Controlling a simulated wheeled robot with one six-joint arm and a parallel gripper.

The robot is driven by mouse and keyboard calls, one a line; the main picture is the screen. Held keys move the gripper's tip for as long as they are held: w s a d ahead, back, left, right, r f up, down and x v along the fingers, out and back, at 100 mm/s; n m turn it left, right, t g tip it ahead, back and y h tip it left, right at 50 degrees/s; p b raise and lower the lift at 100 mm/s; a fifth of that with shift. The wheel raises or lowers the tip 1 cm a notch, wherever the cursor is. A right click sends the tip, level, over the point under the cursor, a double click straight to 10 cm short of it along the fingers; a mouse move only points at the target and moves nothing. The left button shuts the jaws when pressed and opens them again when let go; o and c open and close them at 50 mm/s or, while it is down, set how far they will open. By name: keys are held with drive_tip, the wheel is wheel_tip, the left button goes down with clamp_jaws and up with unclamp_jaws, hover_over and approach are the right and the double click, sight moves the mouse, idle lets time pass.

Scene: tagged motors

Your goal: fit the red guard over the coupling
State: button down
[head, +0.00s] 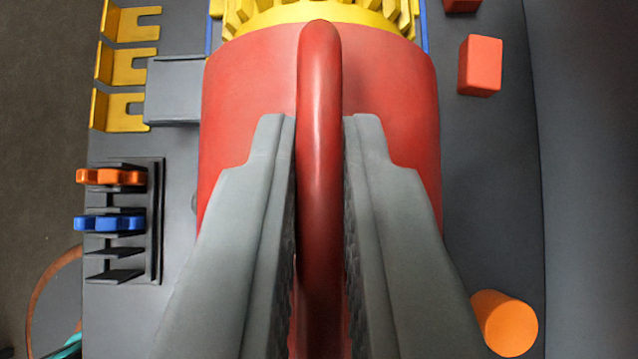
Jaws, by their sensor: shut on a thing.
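The red guard (240,90) is a large curved red shell with a raised handle (320,120) running along its middle. My gripper (320,135) is shut on this handle, one grey finger on each side. The guard fills the centre of the view. Just beyond its far edge is a yellow ribbed part (310,12), perhaps belonging to the motor. The coupling is not visible. The guard and my fingers hide whatever lies beneath, so I cannot tell whether the guard sits on anything.
Yellow slotted brackets (125,65) stand at the upper left beside a grey block (175,90). Below them a black rack (155,225) holds an orange piece (112,177) and a blue piece (110,222). On the right are a red-orange block (480,65) and an orange cylinder (505,322).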

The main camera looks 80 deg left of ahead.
drive_tip(key=shift+f, duration=1.65)
drive_tip(key=c, duration=1.5)
unclamp_jaws()
drive_tip(key=v, duration=1.2)
drive_tip(key=shift+s, duration=0.1)
